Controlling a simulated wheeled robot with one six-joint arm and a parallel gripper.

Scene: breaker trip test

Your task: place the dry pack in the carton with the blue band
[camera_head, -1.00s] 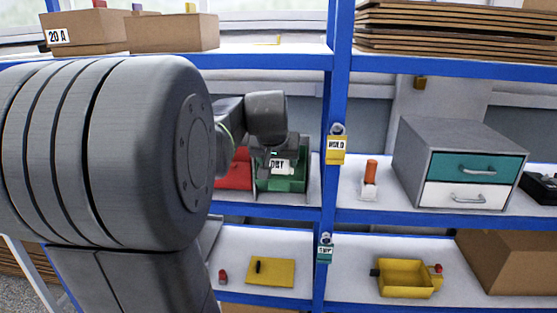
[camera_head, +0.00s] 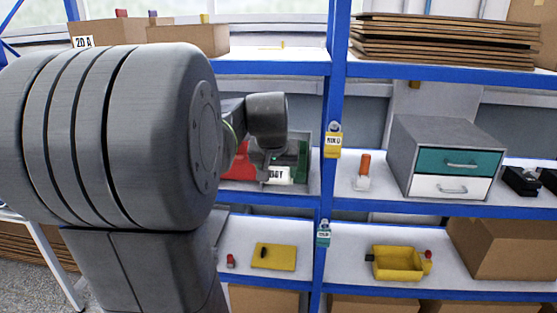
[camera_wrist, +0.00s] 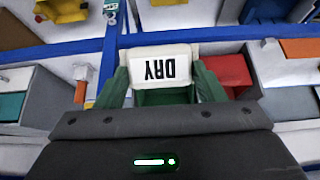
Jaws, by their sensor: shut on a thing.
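The dry pack (camera_wrist: 152,74) is a white block with DRY in black letters, upside down in the wrist view. My gripper (camera_wrist: 160,82) is shut on it, with a green finger at each side. In the head view the pack (camera_head: 278,176) shows its label at the front of the green bin (camera_head: 302,156), below my wrist. I cannot tell how far it is clear of the bin. Cartons (camera_head: 187,40) stand on the top shelf at left, one labelled 20 A. I see no blue band on any carton.
A red bin (camera_head: 237,172) stands left of the green one. A blue post (camera_head: 326,185) with tags (camera_head: 333,145) is close on the right. Beyond it are an orange-capped bottle (camera_head: 363,172) and a grey drawer unit (camera_head: 408,158). A yellow tray (camera_head: 398,263) sits below.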

